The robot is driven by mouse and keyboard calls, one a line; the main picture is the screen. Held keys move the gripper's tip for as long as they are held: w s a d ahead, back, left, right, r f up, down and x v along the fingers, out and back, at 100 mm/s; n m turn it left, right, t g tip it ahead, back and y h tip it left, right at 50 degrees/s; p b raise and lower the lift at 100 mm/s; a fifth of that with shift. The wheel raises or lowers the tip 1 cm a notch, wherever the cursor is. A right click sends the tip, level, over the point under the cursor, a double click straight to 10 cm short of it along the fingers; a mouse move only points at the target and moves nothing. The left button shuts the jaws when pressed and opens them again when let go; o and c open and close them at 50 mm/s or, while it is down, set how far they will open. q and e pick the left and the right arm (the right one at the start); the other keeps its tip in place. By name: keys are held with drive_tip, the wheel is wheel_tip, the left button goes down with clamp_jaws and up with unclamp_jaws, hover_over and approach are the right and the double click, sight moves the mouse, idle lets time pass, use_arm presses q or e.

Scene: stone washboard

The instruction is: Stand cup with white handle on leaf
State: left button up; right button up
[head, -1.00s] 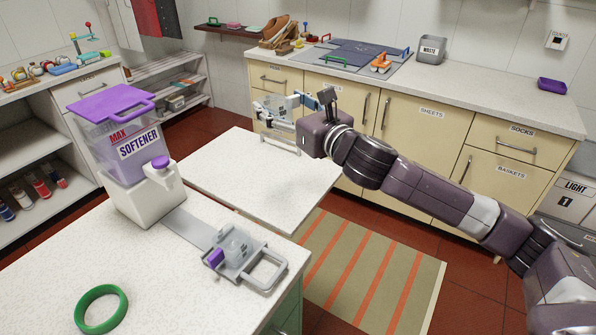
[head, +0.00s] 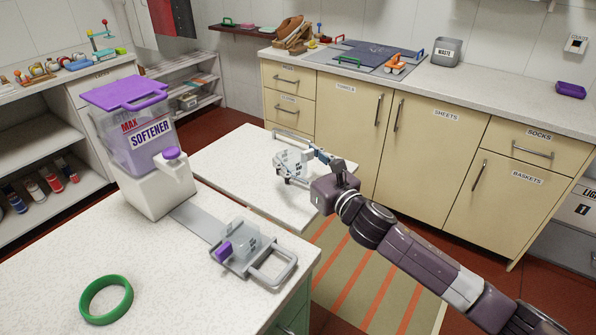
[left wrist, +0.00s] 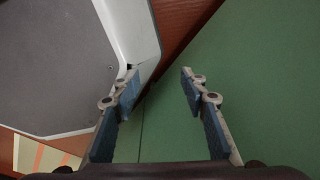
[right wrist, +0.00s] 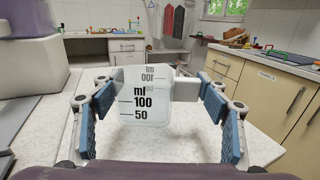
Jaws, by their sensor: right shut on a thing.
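The cup with white handle is clear, with black ml marks, and shows upright in the right wrist view (right wrist: 145,103). Its white handle (right wrist: 186,89) points to the right. My right gripper (head: 297,165) is shut on this cup, with one finger at each side. In the head view the cup (head: 290,158) appears over the white speckled leaf (head: 220,155); I cannot tell whether its base touches. My left gripper (left wrist: 157,85) shows only in its wrist view, open and empty, over a green panel.
A softener dispenser (head: 135,145) stands on the near counter. At its tray (head: 265,268) is another clear cup with a purple handle (head: 223,251). A green ring (head: 106,299) lies in front. The leaf's left part is clear. Cabinets stand behind.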

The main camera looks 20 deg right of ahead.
sight(304, 176)
drive_tip(key=shift+f, duration=1.75)
drive_tip(key=shift+f+b, duration=0.2)
drive_tip(key=shift+b, duration=0.15)
drive_tip(key=o, duration=0.8)
drive_tip(key=shift+r, duration=0.2)
drive_tip(key=v, duration=1.2)
drive_tip(key=shift+p, duration=0.3)
